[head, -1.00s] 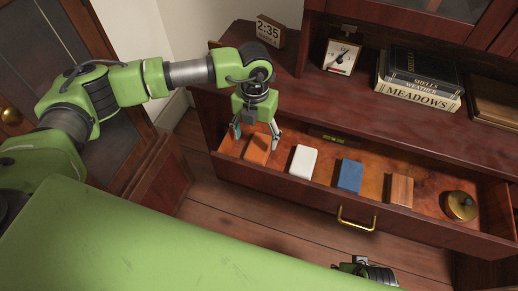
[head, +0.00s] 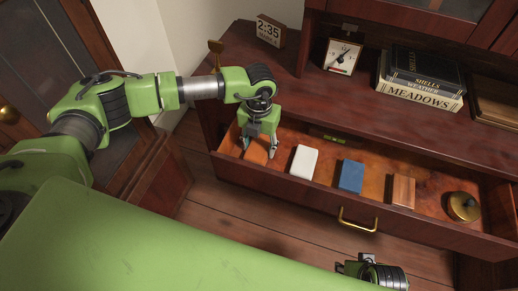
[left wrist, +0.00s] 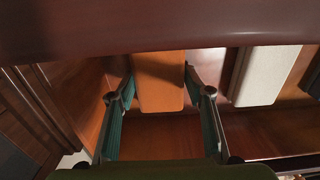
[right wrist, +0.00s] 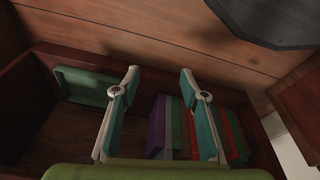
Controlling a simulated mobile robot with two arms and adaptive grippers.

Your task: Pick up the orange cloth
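The orange cloth (head: 256,156), a folded block, lies at the left end of the open drawer (head: 300,187). My left gripper (head: 259,149) reaches down into the drawer over it. In the left wrist view, the open fingers (left wrist: 158,82) stand on either side of the orange cloth (left wrist: 160,88), with small gaps showing. My right gripper (head: 372,272) shows only in part at the bottom of the head view. In the right wrist view its fingers (right wrist: 160,82) are open with nothing between the tips.
In the drawer, a white block (head: 303,161), a blue block (head: 350,176), a wooden block (head: 401,190) and a brass round object (head: 462,206) lie to the right. Coloured items (right wrist: 170,125) lie below my right gripper.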

